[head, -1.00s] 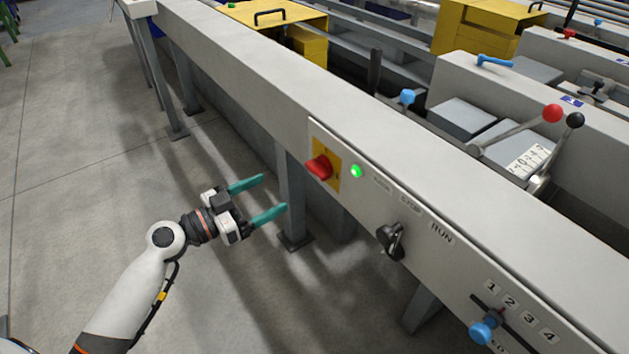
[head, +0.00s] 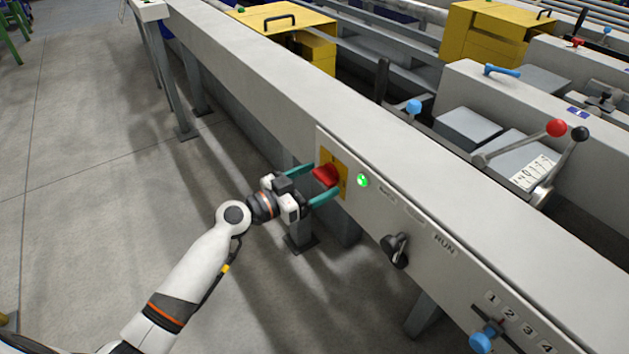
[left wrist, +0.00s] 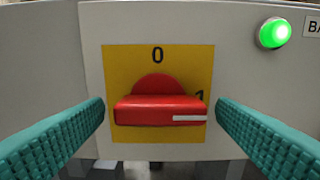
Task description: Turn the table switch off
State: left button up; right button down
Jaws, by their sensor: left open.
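The table switch is a red rotary handle (head: 326,176) on a yellow plate (head: 342,187) at the left end of the control panel. In the left wrist view the red handle (left wrist: 160,110) lies horizontal, its white mark at the right end, by the "1"; a "0" is at the top of the yellow plate (left wrist: 122,65). My left gripper (head: 312,184) is open, its teal fingers on either side of the handle. In the left wrist view a gap shows between each finger and the handle. My right gripper is not in view.
A green lamp (head: 362,181) glows right of the switch; it also shows in the left wrist view (left wrist: 274,33). Further along the panel (head: 372,212) are a black knob (head: 396,249) and a blue-knobbed selector (head: 481,341).

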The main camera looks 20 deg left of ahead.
pick_arm(q)
jog(key=c, duration=1)
